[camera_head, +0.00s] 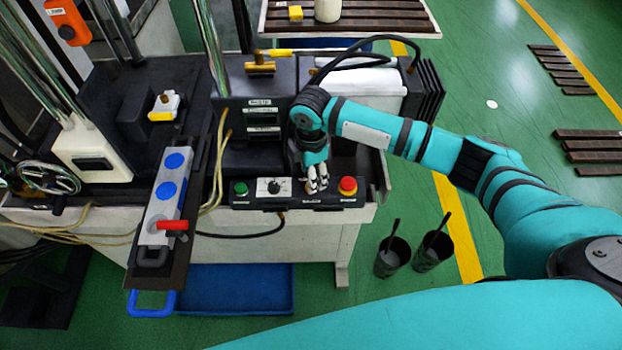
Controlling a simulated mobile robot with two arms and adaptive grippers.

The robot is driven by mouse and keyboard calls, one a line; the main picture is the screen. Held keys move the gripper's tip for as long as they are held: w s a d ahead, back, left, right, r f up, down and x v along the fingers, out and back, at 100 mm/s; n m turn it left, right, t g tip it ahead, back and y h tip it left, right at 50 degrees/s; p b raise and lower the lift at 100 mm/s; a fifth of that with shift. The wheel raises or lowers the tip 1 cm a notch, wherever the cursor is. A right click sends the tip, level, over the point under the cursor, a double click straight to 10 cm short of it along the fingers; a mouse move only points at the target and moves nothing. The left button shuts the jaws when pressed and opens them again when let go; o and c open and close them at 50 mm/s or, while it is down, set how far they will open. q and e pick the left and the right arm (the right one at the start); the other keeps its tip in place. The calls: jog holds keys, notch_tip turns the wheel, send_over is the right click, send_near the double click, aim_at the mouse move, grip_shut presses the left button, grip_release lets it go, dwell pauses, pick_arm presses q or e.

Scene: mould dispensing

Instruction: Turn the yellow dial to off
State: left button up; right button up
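A black control panel (295,206) sits on the front edge of the machine bench. My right gripper (317,186) points down onto the panel between the dark knob and the red button. Its pale fingertips are close together at the panel surface. The yellow dial is mostly or fully hidden under the fingers, so its setting and any grip on it cannot be told. My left gripper is not in view.
A tilted grey bar with blue discs (171,190) and a red handle (172,225) stands left of the panel. A black cable (240,235) hangs below it. Two dark cups (393,258) stand on the floor at right. A blue tray (240,290) lies below the bench.

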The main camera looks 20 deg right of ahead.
notch_tip(320, 180, up, 9)
jog(key=shift+f, duration=0.15)
dwell(0.5)
